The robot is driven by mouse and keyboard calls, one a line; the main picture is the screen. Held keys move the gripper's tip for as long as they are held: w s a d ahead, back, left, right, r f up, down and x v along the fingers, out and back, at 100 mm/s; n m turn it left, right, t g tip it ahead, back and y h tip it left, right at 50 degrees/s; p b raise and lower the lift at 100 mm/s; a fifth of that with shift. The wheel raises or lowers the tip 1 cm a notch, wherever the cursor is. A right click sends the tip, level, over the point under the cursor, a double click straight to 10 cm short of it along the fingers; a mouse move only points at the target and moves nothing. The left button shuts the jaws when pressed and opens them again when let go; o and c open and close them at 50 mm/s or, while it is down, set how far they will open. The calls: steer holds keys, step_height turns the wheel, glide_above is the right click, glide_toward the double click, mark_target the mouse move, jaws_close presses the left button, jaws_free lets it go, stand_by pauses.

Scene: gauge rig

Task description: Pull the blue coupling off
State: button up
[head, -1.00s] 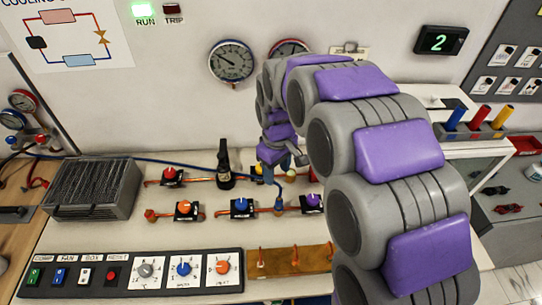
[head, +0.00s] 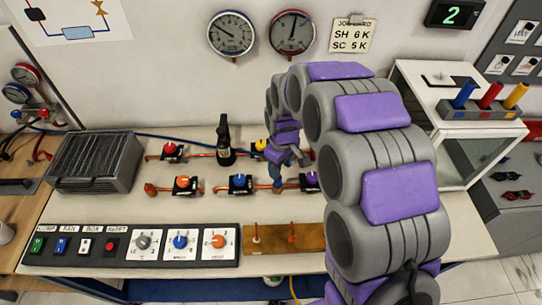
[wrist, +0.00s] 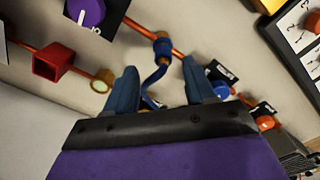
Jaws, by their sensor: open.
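The blue coupling (wrist: 162,46) is a ring around the copper pipe, with a blue hose curving from it in the wrist view. In the head view it is a small blue spot (head: 277,184) on the lower pipe row, partly hidden by my gripper. My gripper (wrist: 159,66) is open, with one blue-grey finger on each side of the hose. The coupling appears between and just beyond the fingertips in the wrist picture, and I see no grip on it. In the head view my gripper (head: 291,162) is small and low at the pipes.
Beside the coupling are a purple knob (wrist: 85,10), a blue knob (wrist: 221,90) and a red square fitting (wrist: 52,62). A glass-sided cabinet (head: 475,150) is right of my arm, and a finned grey block (head: 97,163) is left.

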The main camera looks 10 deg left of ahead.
steer(key=d+f, duration=0.2)
steer(key=f, duration=0.1)
steer(key=shift+b, duration=0.3)
steer(key=shift+a+f, duration=0.35)
steer(key=shift+f, duration=0.35)
steer(key=a, duration=0.1)
steer(key=a+f, duration=0.2)
steer(key=a, duration=0.1)
steer(key=shift+f, duration=0.25)
steer(key=d, duration=0.3)
steer(key=shift+d+r, duration=0.2)
steer(key=shift+r, duration=0.15)
steer(key=shift+c, duration=0.2)
steer(key=shift+d+r, duration=0.1)
steer(key=shift+d, duration=0.25)
steer(key=shift+c, duration=0.8)
steer(key=shift+a, duration=0.1)
steer(key=shift+c, duration=0.8)
steer(key=shift+a, duration=1.05)
steer(key=shift+c, duration=1.4)
steer(key=shift+w+a+f, duration=0.1)
steer(key=shift+a+f, duration=0.25)
steer(key=c, duration=0.3)
steer(key=shift+d+r, duration=0.1)
steer(key=shift+d, duration=0.35)
jaws_close()
steer(key=shift+o, duration=1.8)
jaws_free()
jaws_close()
